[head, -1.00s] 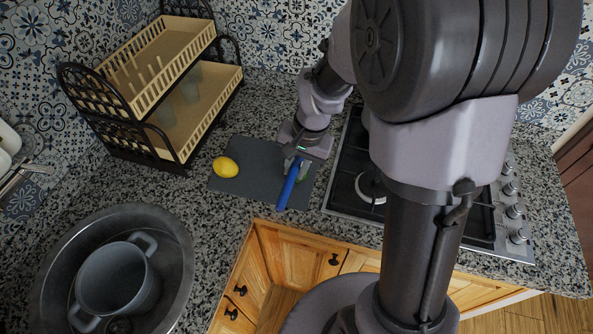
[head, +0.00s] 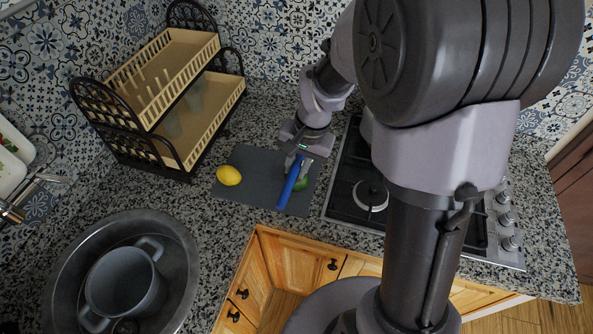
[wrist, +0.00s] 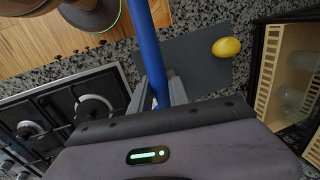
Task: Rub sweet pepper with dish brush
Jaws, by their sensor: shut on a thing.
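My gripper (head: 299,158) is shut on the blue handle of the dish brush (head: 290,184), above the grey cutting mat (head: 245,195). The handle slants down and left in the head view; in the wrist view the blue handle (wrist: 149,45) runs up between my fingers. The brush's bristles cannot be made out.
A gas hob (head: 345,190) borders the mat on the right. A two-tier dish rack (head: 200,130) stands at the back left. A round sink (head: 180,260) holding a grey pot (head: 125,283) is front left.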

